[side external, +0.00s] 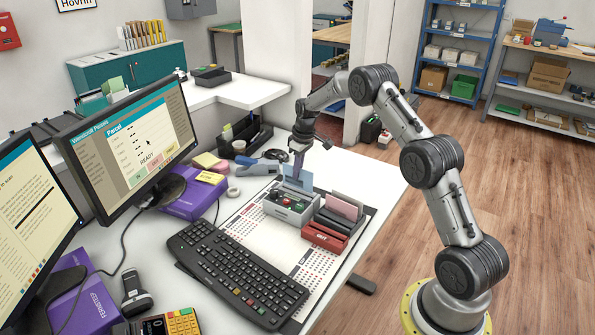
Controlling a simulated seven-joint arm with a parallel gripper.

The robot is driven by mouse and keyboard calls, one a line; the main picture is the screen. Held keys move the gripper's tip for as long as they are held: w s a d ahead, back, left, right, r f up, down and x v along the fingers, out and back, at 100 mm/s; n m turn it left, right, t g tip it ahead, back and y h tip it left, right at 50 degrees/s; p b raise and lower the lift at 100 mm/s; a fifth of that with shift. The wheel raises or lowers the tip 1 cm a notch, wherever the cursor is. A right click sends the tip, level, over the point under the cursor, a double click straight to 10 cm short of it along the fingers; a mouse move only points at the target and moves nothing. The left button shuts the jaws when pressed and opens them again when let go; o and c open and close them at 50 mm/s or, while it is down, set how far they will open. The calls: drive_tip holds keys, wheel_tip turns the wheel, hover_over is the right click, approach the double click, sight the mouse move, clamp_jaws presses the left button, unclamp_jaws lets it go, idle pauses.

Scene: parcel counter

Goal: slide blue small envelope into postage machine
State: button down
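A small blue envelope (306,179) stands upright at the back of a grey box (298,217) on the white counter. My gripper (298,172) points down at the envelope's top left part, and its fingers overlap it in the side view. Whether the fingers are closed on the envelope is too small to tell. The grey box has small red and dark round items in its top. I cannot tell for sure which thing is the postage machine; no clear slot shows.
A keyboard (237,271) lies in front. Left are a monitor (131,139), a tape roll (233,192) and a blue stapler-like tool (257,170). A black organizer (244,138) stands behind.

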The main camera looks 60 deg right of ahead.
sight(296, 187)
drive_tip(key=shift+f, duration=2.2)
drive_tip(key=c, duration=1)
unclamp_jaws()
drive_tip(key=shift+r, duration=0.1)
drive_tip(key=r, duration=0.4)
drive_tip(key=s+r, duration=0.1)
drive_tip(key=r, duration=0.4)
drive_tip(key=s+r, duration=0.1)
drive_tip(key=r, duration=0.3)
drive_tip(key=shift+r, duration=0.25)
